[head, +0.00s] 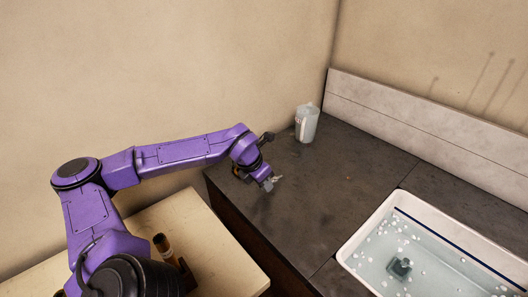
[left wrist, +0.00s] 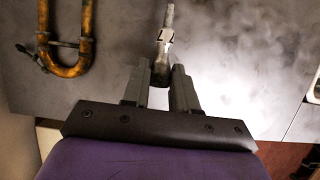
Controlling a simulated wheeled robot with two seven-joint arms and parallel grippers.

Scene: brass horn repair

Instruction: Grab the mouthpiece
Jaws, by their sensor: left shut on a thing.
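The mouthpiece (left wrist: 164,42) is a small silvery metal piece with a narrow shank and a wider end. In the left wrist view its wider end sits between the two grey fingers of my left gripper (left wrist: 162,82), which is shut on it. In the head view my left gripper (head: 268,183) is low over the near left part of the dark counter, and the mouthpiece (head: 277,178) shows as a small pale bit at its fingertips. I cannot tell whether the mouthpiece touches the counter. My right gripper is not in view.
A worn brass U-shaped tube (left wrist: 67,65) lies left of the fingers in the left wrist view. A pale pitcher (head: 307,123) stands at the back of the dark counter (head: 325,190). A white basin of water (head: 352,246) is at right. The counter's middle is clear.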

